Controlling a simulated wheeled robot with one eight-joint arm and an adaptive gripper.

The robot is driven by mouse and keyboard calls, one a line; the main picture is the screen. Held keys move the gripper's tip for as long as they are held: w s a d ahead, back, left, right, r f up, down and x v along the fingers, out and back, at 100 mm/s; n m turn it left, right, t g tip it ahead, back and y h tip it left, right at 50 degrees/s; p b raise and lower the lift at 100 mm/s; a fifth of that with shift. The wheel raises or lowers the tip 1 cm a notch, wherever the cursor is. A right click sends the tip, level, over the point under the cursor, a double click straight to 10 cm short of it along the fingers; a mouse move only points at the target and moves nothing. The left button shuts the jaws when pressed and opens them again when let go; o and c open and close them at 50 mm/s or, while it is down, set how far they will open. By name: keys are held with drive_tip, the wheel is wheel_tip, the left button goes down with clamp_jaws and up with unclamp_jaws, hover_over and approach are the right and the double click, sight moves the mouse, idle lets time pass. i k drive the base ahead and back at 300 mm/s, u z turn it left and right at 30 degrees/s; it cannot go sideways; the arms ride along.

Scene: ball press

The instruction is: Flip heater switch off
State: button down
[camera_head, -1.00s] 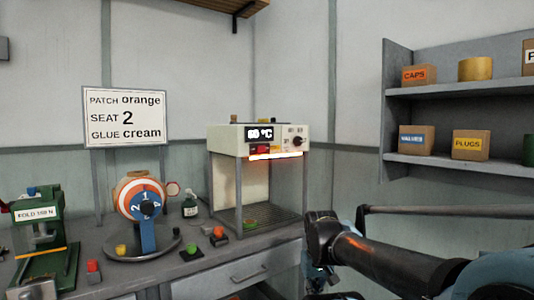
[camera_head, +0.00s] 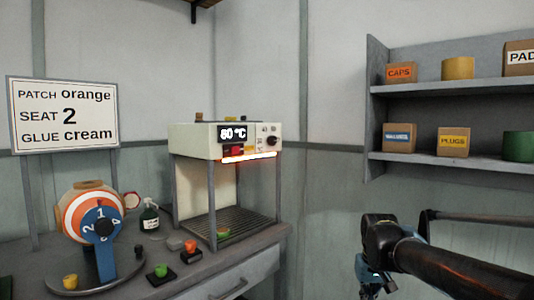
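The heater (camera_head: 188,140) is a cream box on grey legs at the back of the bench. Its display (camera_head: 234,134) reads 60 °C, and a bar (camera_head: 249,158) under its front edge glows orange-white. A red switch (camera_head: 236,150) and a yellow piece beside it sit below the display. A black dial (camera_head: 271,141) is at the right of the panel. My gripper (camera_head: 372,288) is low at the right, apart from the heater and pointing down. Its fingers are small and partly cut off by the lower edge, so their opening is unclear.
A striped ball (camera_head: 93,212) stands in a blue holder on a round base at left. Green (camera_head: 160,270) and red-orange (camera_head: 190,245) buttons and a bottle (camera_head: 149,215) are on the bench. Shelves (camera_head: 450,165) with boxes hang at right. Space between heater and arm is open.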

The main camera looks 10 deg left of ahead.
sight(235, 150)
drive_tip(key=z, duration=0.05)
drive_tip(key=k, duration=1.65)
drive_tip(key=u, duration=0.7)
drive_tip(key=i, duration=1)
